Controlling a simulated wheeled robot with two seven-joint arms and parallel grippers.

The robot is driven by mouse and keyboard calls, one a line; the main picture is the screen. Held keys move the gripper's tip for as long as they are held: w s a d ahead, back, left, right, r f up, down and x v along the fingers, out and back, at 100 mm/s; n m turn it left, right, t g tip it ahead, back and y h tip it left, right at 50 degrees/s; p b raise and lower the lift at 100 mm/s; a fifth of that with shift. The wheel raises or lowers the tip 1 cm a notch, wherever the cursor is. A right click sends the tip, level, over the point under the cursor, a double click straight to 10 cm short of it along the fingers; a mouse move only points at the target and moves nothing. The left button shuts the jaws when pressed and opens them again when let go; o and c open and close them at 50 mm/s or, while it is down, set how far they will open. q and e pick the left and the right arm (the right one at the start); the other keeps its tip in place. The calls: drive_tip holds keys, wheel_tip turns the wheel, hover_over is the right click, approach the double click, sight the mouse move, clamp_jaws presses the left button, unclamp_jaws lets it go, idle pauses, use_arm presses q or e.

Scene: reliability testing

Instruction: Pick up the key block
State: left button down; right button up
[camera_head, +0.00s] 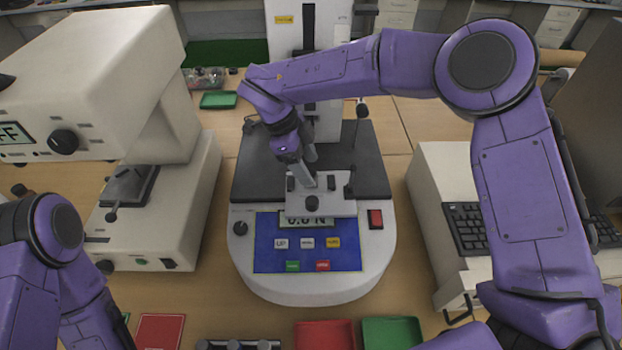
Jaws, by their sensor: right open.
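My right arm reaches over the central testing machine (315,285), and its gripper (309,172) points down at the machine's middle. The gripper is open, with its fingers at the back edge of a light grey block-like fixture (335,205). This fixture has dark knobs and sits just above the display. No separate key block can be made out with certainty; it may be this fixture or be hidden by the gripper. Whether the fingers touch the fixture cannot be told. My left arm shows at the lower left, but its gripper is out of view.
A large white instrument (175,210) stands at the left. A beige machine with a keyboard (465,229) stands at the right. Red (325,335) and green (391,332) trays lie at the front. A small green tray (218,100) sits at the back left.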

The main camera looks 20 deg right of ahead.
sight(311, 172)
drive_tip(key=x, duration=0.2)
drive_tip(key=shift+s+d+f, duration=0.1)
drive_tip(key=shift+d+f, duration=0.1)
drive_tip(key=shift+f, duration=0.4)
clamp_jaws()
drive_tip(key=shift+r, duration=0.1)
